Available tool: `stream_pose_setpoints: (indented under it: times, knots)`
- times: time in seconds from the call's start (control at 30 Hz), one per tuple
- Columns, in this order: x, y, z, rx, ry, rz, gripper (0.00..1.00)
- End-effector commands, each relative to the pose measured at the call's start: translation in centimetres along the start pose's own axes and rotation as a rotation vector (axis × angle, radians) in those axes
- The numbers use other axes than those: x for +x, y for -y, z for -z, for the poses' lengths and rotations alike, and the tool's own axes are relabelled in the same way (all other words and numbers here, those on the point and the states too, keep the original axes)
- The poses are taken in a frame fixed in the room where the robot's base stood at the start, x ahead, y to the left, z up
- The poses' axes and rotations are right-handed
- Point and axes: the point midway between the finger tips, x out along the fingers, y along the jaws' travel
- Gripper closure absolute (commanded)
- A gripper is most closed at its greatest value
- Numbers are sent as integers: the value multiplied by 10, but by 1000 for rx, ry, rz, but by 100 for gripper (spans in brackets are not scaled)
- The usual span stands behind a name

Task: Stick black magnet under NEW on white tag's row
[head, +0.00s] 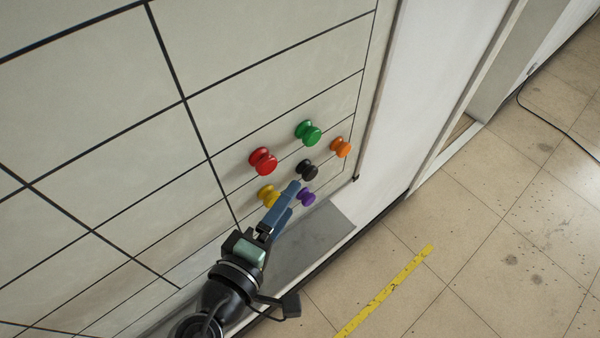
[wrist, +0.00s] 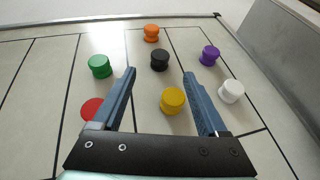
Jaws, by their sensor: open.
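The black magnet (head: 307,170) is a round knob stuck on the pale, black-lined board (head: 120,90), in the middle of a cluster of coloured magnets. In the wrist view the black magnet (wrist: 160,60) shows just beyond the fingertips, about midway between them. My gripper (head: 292,190), with blue fingers, is open and empty by the board. In the wrist view its open fingers (wrist: 160,74) have the yellow magnet (wrist: 173,100) showing between them, nearer the palm. I see no NEW heading and no white tag in either view.
Around the black magnet are red (head: 263,161), green (head: 308,132), orange (head: 341,147) and purple (head: 306,197) magnets. A white magnet (wrist: 231,92) shows beside the right finger in the wrist view. A grey ledge (head: 315,240) runs below the board. The board's left part is bare.

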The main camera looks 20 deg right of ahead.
Motion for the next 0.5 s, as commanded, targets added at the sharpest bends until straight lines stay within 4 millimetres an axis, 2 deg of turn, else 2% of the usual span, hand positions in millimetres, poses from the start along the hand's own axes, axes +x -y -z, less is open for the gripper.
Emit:
stream_pose_setpoints:
  times: [0.2,0.4,0.5]
  knots:
    - [43,-4,0,1,3,-1,24]
    - [70,-2,0,2,2,0,24]
    - [76,-2,0,3,1,0,24]
